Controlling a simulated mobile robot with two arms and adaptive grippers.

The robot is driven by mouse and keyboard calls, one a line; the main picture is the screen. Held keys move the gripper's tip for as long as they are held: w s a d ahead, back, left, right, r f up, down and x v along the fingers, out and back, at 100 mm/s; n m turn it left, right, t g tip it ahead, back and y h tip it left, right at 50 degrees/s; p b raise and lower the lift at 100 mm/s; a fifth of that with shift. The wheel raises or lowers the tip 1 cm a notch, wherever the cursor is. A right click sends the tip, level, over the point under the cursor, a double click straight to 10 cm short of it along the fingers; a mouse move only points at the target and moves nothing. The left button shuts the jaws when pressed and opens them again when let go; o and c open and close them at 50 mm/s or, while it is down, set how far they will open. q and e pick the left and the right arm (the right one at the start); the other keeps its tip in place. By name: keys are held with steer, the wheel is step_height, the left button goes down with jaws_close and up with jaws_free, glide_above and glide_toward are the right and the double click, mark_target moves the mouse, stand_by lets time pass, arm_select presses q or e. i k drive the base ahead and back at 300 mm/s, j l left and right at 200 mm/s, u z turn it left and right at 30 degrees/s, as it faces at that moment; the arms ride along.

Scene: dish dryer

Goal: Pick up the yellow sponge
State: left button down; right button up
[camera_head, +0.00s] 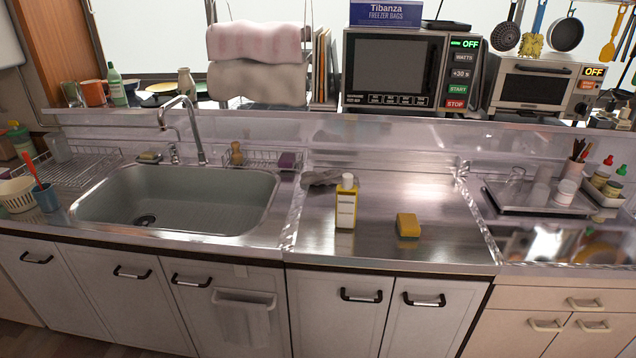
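The yellow sponge (408,225) lies on the steel counter (440,250), right of centre in the head view. It looks like a small yellow block, and its surroundings on the counter are bare. A bottle with yellow on its label and a white cap (346,201) stands upright to its left, apart from it. Neither of my grippers shows in the head view, so their state cannot be seen.
A sink (180,200) with a tall faucet (190,125) is at the left. A grey object (321,178) lies behind the bottle. A tray (515,205) with glasses stands at the right. A microwave (405,68) and a toaster oven (535,85) stand on the shelf behind. The counter's front edge is clear.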

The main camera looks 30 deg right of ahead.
mark_target(408, 225)
steer(key=z, duration=1.45)
steer(key=i+l+u, duration=0.1)
steer(key=u, duration=0.3)
steer(key=l+u, duration=0.4)
steer(key=i+l+u, duration=0.1)
steer(key=u, duration=0.3)
